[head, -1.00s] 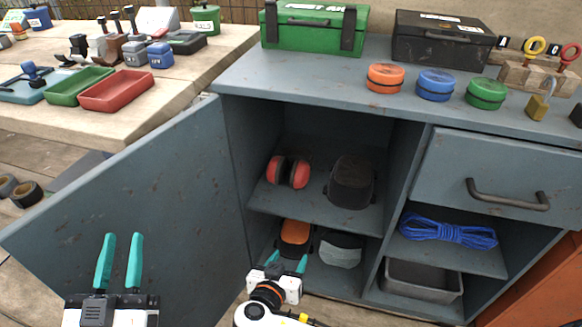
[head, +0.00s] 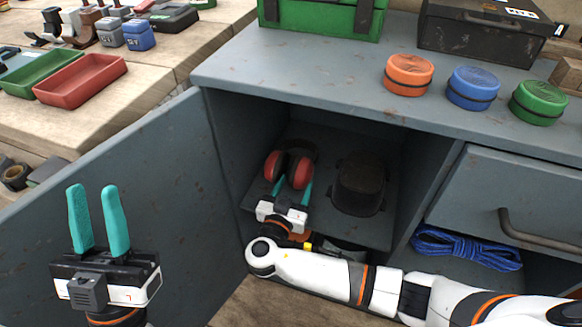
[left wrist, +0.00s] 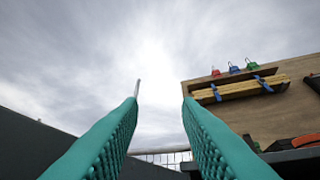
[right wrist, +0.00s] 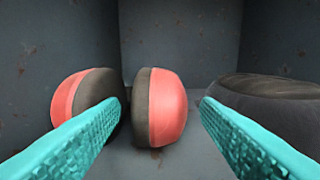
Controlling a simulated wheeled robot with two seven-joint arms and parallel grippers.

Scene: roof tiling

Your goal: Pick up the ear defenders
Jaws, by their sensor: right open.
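The ear defenders (head: 299,171), with red cups and dark pads, stand on the upper shelf inside the open cabinet. In the right wrist view their two cups (right wrist: 166,106) are straight ahead. My right gripper (head: 292,192) is open at the front of the shelf, its teal fingers reaching towards the cups. In the right wrist view one cup lies between the fingers' lines and the other is partly behind the left finger. I cannot tell whether the fingers touch them. My left gripper (head: 98,220) is open and empty, raised in front of the cabinet door.
A dark rounded object (head: 359,184) stands on the same shelf, right of the ear defenders. The open cabinet door (head: 150,180) is at the left. Orange (head: 409,74), blue (head: 472,88) and green (head: 539,101) tins stand on the top. Blue rope (head: 466,248) lies in the right compartment.

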